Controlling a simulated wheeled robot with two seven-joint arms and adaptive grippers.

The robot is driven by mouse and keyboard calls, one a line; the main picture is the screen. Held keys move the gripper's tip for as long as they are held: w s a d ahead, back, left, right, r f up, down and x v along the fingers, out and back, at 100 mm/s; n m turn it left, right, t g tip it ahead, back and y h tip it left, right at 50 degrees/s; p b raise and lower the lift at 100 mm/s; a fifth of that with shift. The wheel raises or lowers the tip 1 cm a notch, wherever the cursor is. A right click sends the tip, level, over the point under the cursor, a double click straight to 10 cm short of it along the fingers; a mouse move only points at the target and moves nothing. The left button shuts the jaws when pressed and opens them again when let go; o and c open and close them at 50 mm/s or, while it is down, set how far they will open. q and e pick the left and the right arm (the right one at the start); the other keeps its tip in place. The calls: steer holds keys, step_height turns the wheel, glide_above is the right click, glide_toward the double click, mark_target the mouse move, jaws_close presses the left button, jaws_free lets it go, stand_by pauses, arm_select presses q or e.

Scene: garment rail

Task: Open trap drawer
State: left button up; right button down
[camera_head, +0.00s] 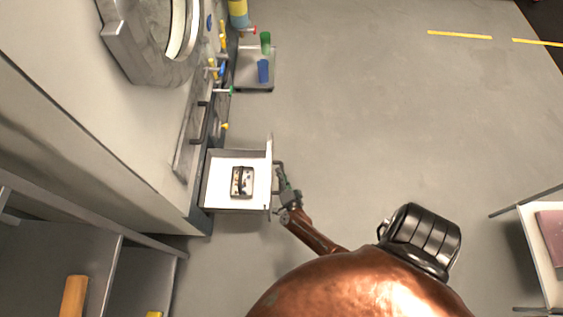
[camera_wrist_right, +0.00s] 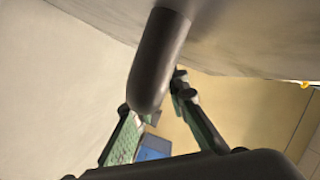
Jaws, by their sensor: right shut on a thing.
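The trap drawer (camera_head: 270,190) sticks out from the front of the large pale machine in the head view. Its inside is visible from above, with a white bottom and a small dark-and-light object (camera_head: 242,182) lying in it. The drawer's dark bar handle (camera_head: 279,164) is on its outer front; it also shows large in the right wrist view (camera_wrist_right: 160,60). My right gripper (camera_head: 283,181) is at this handle and shut on it, with the green-and-black fingers (camera_wrist_right: 160,125) on either side of the bar. My left gripper is not in view.
Above the drawer, a small grey shelf (camera_head: 247,81) holds a green and a blue item. Another handle (camera_head: 200,122) is on the machine. A metal rack (camera_head: 70,255) stands at lower left, a table (camera_head: 537,235) at right. The grey floor between is clear.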

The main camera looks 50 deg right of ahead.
steer(key=c, duration=1.9)
jaws_free()
steer(key=shift+s, duration=0.1)
